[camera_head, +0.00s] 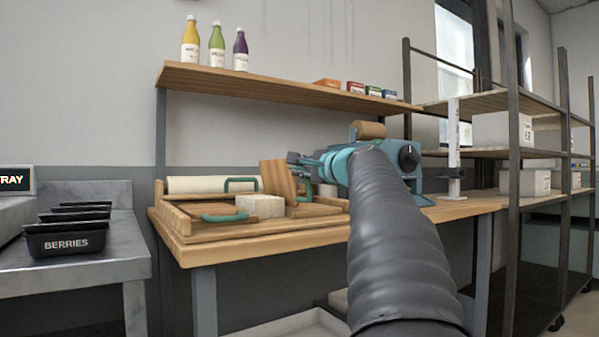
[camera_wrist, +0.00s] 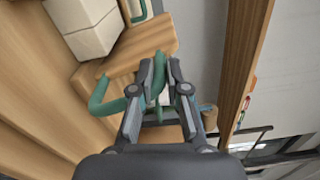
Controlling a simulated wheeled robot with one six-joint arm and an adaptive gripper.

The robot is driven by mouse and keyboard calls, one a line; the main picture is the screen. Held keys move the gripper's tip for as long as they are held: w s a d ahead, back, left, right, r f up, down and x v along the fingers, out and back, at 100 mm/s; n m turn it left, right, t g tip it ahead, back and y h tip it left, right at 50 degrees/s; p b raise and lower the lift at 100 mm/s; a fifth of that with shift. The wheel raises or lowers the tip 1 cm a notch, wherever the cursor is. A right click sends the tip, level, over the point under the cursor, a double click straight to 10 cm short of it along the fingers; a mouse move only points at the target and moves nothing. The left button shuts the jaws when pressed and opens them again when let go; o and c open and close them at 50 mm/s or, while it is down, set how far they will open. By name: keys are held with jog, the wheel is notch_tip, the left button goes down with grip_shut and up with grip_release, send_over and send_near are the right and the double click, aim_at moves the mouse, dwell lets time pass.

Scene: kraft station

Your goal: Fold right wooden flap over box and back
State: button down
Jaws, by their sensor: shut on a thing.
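The pale cream box (camera_head: 262,205) sits on the wooden folding board (camera_head: 190,225); it also shows at the top left of the wrist view (camera_wrist: 88,25). The right wooden flap (camera_head: 276,180) stands raised and tilted just right of the box, and in the wrist view (camera_wrist: 140,48) it lies ahead of my fingers. My gripper (camera_head: 298,160) is at the flap's right side. In the wrist view, my gripper (camera_wrist: 160,72) is shut on the flap's green handle (camera_wrist: 157,88). The handle's grip part is partly hidden by the fingers.
Other green handles are on the near flap (camera_head: 225,217) and far side (camera_head: 240,184). A white roll (camera_head: 205,184) lies behind. The shelf (camera_head: 285,87) above holds bottles and small boxes. A teal machine (camera_head: 395,165) stands right, partly behind my arm.

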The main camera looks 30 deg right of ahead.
jog(key=shift+a+f, duration=0.1)
jog(key=shift+a, duration=0.25)
dwell(0.3)
jog(key=c, duration=1.2)
grip_release()
jog(key=s, duration=1.2)
jog(key=shift+a, duration=0.1)
